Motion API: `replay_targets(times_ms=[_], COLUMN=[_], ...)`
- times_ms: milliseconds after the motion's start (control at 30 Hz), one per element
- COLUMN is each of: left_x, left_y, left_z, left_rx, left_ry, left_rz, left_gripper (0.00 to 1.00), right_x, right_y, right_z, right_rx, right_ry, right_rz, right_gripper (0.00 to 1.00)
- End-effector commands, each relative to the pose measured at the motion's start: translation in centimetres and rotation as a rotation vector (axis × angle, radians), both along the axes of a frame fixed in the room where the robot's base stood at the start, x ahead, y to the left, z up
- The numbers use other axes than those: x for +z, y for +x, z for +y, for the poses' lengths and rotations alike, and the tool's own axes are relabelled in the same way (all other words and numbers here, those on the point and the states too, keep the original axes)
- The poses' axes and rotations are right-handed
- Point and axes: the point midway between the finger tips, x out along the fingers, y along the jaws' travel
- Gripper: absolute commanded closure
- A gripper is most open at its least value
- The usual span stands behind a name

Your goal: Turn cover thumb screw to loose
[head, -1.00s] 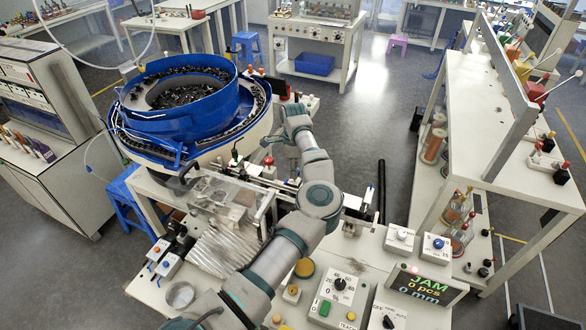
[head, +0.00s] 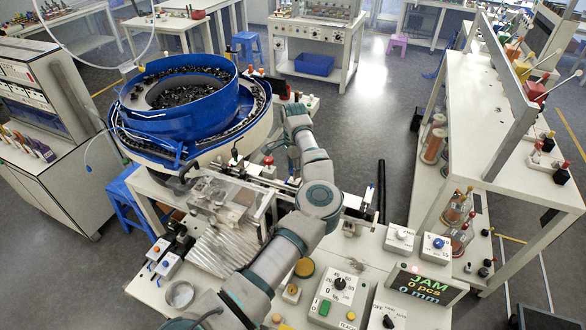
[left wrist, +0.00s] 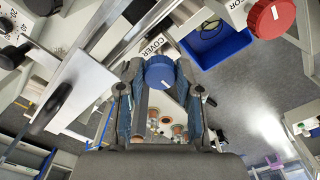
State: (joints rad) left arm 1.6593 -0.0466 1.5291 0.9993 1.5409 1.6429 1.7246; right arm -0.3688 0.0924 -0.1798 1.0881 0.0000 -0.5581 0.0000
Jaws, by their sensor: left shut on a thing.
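The cover thumb screw (left wrist: 160,74) is a round blue knob beside a white label reading COVER in the left wrist view. My left gripper (left wrist: 159,80) has a finger on each side of the knob and is shut on it. A small pale mark shows on the knob's face. In the head view my left arm reaches up past the blue bowl feeder (head: 190,88), and I cannot make out its fingertips or the knob there. My right gripper is in neither view.
A red knob (left wrist: 270,16) sits to the right in the left wrist view, near a blue bin (left wrist: 217,42). In the head view a display (head: 428,284) reads JAM, beside a dial box (head: 338,297). A shelved bench (head: 480,130) stands at right, with open floor between.

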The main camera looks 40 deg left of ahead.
Motion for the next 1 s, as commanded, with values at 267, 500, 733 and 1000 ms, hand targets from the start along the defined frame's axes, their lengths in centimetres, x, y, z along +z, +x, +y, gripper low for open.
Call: replay_targets(times_ms=[267,500,733,1000], left_x=[-0.2,0.0,0.5,5.5], left_y=[0.3,0.1,0.0,0.2], left_z=[-0.3,-0.1,0.0,0.1], left_rx=[-0.007,-0.004,-0.003,-0.004], left_ry=[-0.004,-0.002,-0.001,-0.001], left_rz=[-0.004,-0.004,-0.006,-0.006], left_gripper=[1.0,0.4,0.4,0.4], right_x=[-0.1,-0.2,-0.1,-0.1], right_y=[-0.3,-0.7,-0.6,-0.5], right_z=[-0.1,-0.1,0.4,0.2], right_rx=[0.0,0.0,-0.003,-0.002], right_ry=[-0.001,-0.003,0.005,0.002], right_rz=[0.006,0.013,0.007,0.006], right_gripper=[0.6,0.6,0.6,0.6])
